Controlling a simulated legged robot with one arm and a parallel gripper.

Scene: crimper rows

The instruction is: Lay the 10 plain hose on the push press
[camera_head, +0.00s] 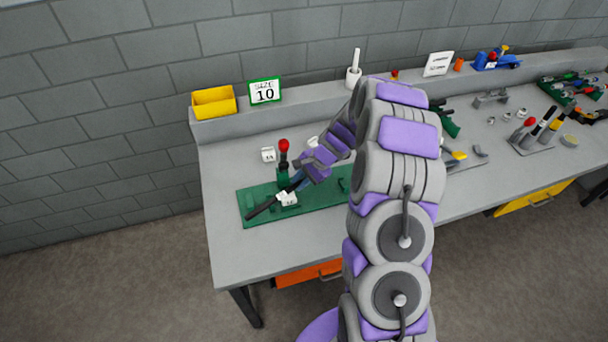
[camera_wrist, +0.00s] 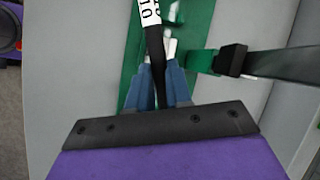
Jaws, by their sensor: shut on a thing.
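The push press is a green machine with a long flat green base (camera_head: 325,197) and a red-knobbed upright lever (camera_head: 283,146), at the left end of the bench. My gripper (camera_head: 298,184) is at the press, above its base. Its blue fingers (camera_wrist: 158,85) are shut on a black hose (camera_wrist: 155,45) with a white tag marked 10 (camera_wrist: 149,12). In the head view the hose (camera_head: 263,207) slants down to the left across the press. I cannot tell whether it touches the press. The green base (camera_wrist: 205,25) also shows under the hose in the wrist view.
A small white block (camera_head: 268,154) lies behind the press. A dark bar (camera_wrist: 280,62) lies right of the fingers. Other tools (camera_head: 540,128) stand at the right. The bench's front left is clear.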

